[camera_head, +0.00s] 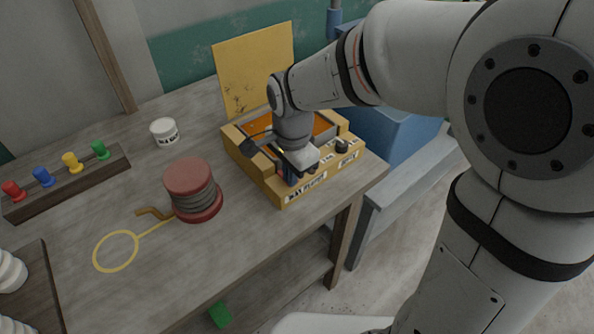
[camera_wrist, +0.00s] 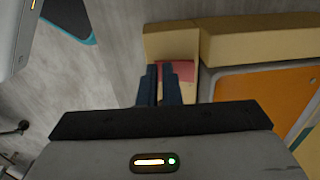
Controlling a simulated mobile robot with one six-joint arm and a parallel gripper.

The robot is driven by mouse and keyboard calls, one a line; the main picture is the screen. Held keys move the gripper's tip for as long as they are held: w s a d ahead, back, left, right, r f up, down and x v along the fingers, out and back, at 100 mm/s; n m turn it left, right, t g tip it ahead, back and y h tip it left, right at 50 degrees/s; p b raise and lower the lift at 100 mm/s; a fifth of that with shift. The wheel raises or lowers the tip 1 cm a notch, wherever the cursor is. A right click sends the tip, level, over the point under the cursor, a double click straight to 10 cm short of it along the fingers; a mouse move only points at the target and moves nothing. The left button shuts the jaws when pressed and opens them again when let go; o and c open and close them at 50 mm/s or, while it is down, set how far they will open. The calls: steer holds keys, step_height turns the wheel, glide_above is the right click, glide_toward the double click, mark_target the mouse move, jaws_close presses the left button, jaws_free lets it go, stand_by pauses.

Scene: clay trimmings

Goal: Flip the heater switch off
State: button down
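The heater is a yellow-tan box with an orange top panel (camera_head: 324,126) and a front face (camera_head: 318,187) labelled with what looks like "WAX HEATER". A black knob (camera_head: 342,146) sits on its front ledge at the right. My gripper (camera_head: 291,178) points down over the ledge's left end and hides what is there. In the wrist view, my gripper's dark blue fingers (camera_wrist: 162,72) are close together, with only a thin gap and nothing seen between them. A flat reddish patch (camera_wrist: 182,69), perhaps the switch, shows beside and behind the fingertips. I cannot tell its position or whether they touch.
A yellow board (camera_head: 254,66) stands behind the heater. Left of it on the table are a red-ended spool (camera_head: 190,190), a white jar (camera_head: 164,132) and a rack with coloured pegs (camera_head: 65,185). A blue cabinet (camera_head: 392,140) stands at right. The table's front edge is close to the heater.

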steer(key=shift+d+f, duration=0.15)
steer(key=shift+f, duration=0.3)
steer(key=shift+w+a+r, duration=0.25)
steer(key=shift+w+a, duration=0.15)
steer(key=shift+a, duration=0.15)
steer(key=shift+w+a+f, duration=0.1)
steer(key=shift+w+a, duration=0.05)
steer(key=shift+r+p, duration=0.55)
steer(key=shift+p, duration=0.15)
step_height(320, 180, up, 14)
steer(key=p, duration=0.2)
steer(key=shift+s+d+f, duration=0.2)
steer(key=shift+d, duration=0.05)
